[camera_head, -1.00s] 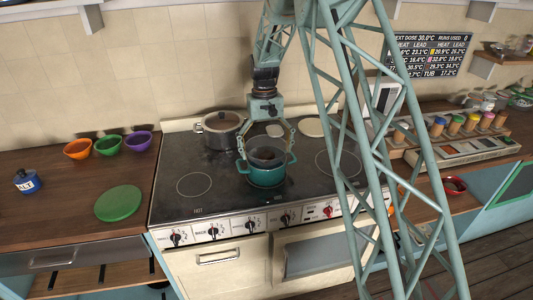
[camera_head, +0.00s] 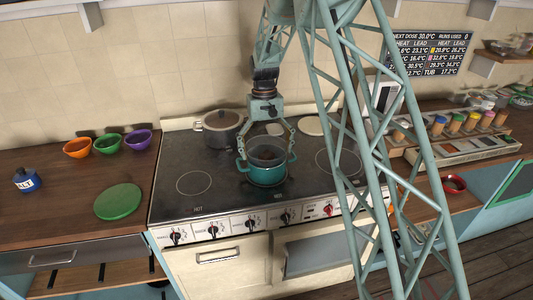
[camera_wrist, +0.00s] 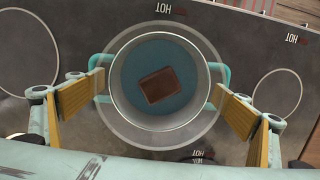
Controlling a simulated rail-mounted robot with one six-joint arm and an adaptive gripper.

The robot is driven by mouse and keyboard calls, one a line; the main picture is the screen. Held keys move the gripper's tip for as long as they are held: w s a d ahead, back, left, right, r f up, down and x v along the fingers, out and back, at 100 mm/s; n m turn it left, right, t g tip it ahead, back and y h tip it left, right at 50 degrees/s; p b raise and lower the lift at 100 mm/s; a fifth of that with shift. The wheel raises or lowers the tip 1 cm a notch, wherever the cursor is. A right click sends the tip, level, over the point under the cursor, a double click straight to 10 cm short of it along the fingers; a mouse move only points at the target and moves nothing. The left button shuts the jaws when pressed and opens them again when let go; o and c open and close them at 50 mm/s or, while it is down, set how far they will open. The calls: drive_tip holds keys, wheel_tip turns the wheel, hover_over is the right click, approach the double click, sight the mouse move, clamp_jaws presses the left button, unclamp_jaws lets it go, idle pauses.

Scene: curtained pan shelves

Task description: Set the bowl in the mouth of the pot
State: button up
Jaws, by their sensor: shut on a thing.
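A clear glass bowl (camera_head: 267,152) is at the mouth of the teal two-handled pot (camera_head: 265,176), upright and centred over it. My gripper (camera_head: 267,147) comes down from above and is shut on the bowl, with a finger on each side. In the wrist view the wooden finger pads flank the bowl's wide rim (camera_wrist: 112,121), and the pot's handles (camera_wrist: 219,73) show outside it. A brown rectangular block (camera_wrist: 162,84) shows in the middle; I cannot tell whether it lies in the bowl or beneath it. Whether the bowl touches the pot is unclear.
A lidded pot (camera_head: 221,129) stands behind left on the stove (camera_head: 215,168). Orange (camera_head: 77,148), green (camera_head: 107,144) and purple bowls (camera_head: 138,140) and a green disc (camera_head: 118,202) are on the left counter. The stove's front left is clear. My lattice arm hides part of the right.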

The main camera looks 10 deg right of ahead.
drive_tip(key=shift+f, duration=0.25)
drive_tip(key=o, duration=0.7)
drive_tip(key=shift+o, duration=0.2)
wheel_tip(320, 180, up, 12)
drive_tip(key=w, duration=0.1)
drive_tip(key=shift+w, duration=0.25)
idle(0.8)
